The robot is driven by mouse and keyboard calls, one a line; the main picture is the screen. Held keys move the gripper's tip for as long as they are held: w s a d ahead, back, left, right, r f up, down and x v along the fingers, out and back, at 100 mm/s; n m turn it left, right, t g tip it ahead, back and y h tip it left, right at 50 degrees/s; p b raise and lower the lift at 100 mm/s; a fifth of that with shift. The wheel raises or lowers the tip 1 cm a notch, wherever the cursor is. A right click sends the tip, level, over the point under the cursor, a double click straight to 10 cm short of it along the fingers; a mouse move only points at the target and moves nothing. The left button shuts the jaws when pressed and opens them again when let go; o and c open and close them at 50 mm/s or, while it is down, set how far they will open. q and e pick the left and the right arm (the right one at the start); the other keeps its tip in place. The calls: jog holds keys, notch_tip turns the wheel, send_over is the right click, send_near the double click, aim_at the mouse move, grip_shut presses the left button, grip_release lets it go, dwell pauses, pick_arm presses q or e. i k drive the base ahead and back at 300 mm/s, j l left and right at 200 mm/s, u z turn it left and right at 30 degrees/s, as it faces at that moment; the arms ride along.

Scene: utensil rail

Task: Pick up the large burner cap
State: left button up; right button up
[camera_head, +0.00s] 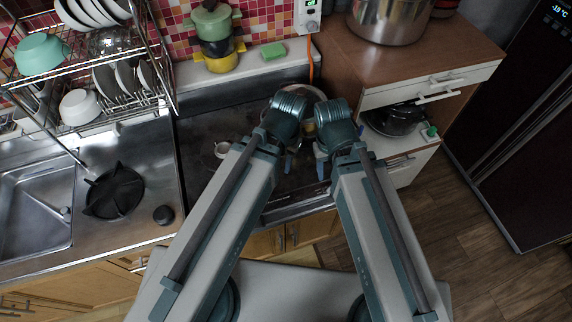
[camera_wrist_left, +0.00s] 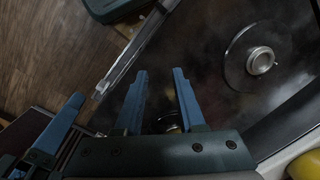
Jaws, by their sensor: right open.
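A dark round disc (camera_head: 163,215), which looks like a burner cap, lies on the steel counter left of the stove. I cannot tell whether it is the large one. It is well apart from both grippers. My left gripper (camera_wrist_left: 160,72) is open over the dark stove top, with no object visible between its fingertips. A small shiny piece shows behind its fingers, mostly hidden. My right gripper (camera_head: 325,152) is open close beside the left one, above the stove's right part; its fingers are partly hidden by the arm.
A black pan support (camera_head: 113,192) lies on the counter near the sink (camera_head: 35,205). The stove top (camera_head: 198,165) has a pale burner base (camera_head: 222,150); a burner with a metal ring (camera_wrist_left: 261,61) shows in the left wrist view. A dish rack and stacked pots stand behind.

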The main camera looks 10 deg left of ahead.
aim_at(163, 213)
jog(key=u, duration=1.85)
jog(key=k+l+u, duration=0.15)
jog(key=u, duration=0.2)
jog(key=k+l+u, duration=0.1)
jog(key=u, duration=0.3)
jog(key=k+j, duration=0.05)
jog(key=k, duration=0.05)
